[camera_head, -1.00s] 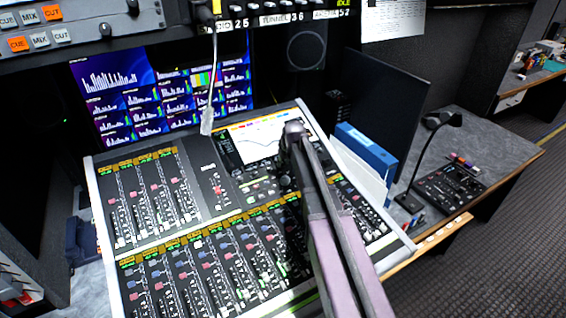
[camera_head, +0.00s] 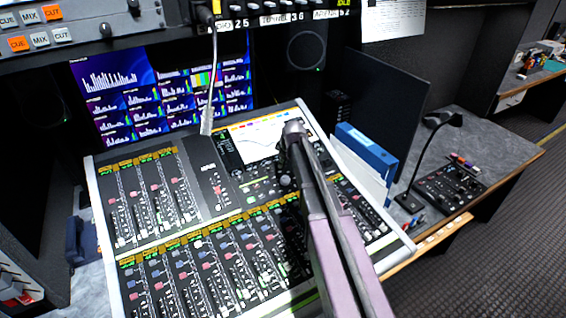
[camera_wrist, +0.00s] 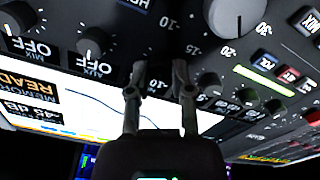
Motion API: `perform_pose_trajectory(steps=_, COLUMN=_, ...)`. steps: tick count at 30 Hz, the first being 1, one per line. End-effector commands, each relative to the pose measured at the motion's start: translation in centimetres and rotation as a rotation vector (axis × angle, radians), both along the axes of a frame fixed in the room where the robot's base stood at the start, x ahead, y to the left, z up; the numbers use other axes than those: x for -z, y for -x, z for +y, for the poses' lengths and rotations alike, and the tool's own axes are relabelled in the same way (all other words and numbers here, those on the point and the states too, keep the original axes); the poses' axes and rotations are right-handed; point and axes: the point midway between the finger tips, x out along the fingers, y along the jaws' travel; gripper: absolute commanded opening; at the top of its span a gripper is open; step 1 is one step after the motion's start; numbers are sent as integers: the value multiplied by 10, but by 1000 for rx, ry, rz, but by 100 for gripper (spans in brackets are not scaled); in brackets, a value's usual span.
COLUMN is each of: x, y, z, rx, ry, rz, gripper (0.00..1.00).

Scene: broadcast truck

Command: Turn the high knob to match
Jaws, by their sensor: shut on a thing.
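My gripper (camera_head: 286,180) is down at the mixing console (camera_head: 92,190), just below its screen (camera_head: 262,140). In the wrist view my gripper (camera_wrist: 158,78) has its two fingers down on the dark panel. It is shut on a small knob, which is mostly hidden between the fingertips, so its pointer cannot be read. Printed scale numbers lie around it. A large pale knob (camera_wrist: 238,14) and small OFF knobs (camera_wrist: 92,42) stand apart from the fingers. The screen also shows in the wrist view (camera_wrist: 105,112), upside down, with a curve.
Blue and white binders (camera_head: 366,149) and a dark upright panel (camera_head: 385,95) stand right of the console. A gooseneck microphone (camera_head: 428,160) and small control box (camera_head: 450,188) are farther right. A cable (camera_head: 211,90) hangs over the console's back edge from the rack above.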

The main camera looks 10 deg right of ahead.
Motion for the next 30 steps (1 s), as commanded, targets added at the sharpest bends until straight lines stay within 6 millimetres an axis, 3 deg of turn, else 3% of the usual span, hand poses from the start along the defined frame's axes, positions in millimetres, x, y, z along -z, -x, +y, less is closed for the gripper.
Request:
perform_pose_trajectory(steps=17, x=1, y=2, z=1, rx=-55, ry=20, rz=-3, gripper=0)
perform_pose_trajectory(steps=18, x=1, y=2, z=1, rx=-55, ry=20, rz=-3, gripper=37)
perform_pose_trajectory(steps=21, x=1, y=2, z=0, rx=-54, ry=21, rz=-3, gripper=62)
perform_pose_trajectory(steps=30, x=0, y=1, z=0, rx=-54, ry=21, rz=-5, gripper=62)
